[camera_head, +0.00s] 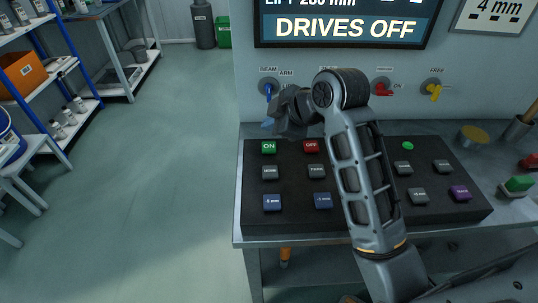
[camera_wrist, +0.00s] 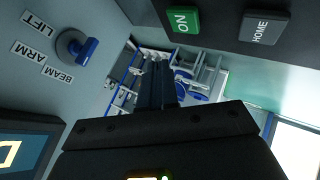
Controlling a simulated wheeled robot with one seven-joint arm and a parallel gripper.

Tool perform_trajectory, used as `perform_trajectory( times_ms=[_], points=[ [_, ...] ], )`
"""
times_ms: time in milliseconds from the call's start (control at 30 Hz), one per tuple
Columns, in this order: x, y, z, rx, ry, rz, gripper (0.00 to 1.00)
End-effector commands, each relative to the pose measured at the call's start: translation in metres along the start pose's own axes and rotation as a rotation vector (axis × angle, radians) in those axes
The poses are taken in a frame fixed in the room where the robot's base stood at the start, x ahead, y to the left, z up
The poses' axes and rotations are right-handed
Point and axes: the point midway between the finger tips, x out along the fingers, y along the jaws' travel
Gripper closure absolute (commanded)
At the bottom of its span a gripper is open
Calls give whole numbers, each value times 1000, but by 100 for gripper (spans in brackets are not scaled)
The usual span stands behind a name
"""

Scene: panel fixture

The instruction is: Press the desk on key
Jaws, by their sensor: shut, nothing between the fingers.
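The desk on key is the green ON key (camera_head: 268,147) at the back left corner of the black key panel (camera_head: 254,222). It also shows in the wrist view (camera_wrist: 182,21), near the top edge. My gripper (camera_head: 268,123) is shut and empty, above and behind the ON key in the head view, apart from it. In the wrist view my shut fingers (camera_wrist: 162,85) point away from the camera, below the ON key in the picture. The wall screen (camera_head: 345,28) reads DRIVES OFF.
The red OFF key (camera_head: 311,147) is right of ON, and the grey HOME key (camera_wrist: 262,28) is beside ON in the wrist view. A blue selector switch (camera_head: 268,88) is on the wall behind. My arm covers the panel's middle. Floor left of the desk is clear.

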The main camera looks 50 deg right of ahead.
Motion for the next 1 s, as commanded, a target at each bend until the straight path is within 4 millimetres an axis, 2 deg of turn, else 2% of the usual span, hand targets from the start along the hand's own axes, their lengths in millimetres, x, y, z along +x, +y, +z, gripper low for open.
perform_trajectory(
  times_ms=[33,300,1000],
  points=[
    [9,-6,7,0,0,1,100],
    [23,-17,17,0,0,0,100],
    [24,-17,17,-1,1,1,100]
  ],
)
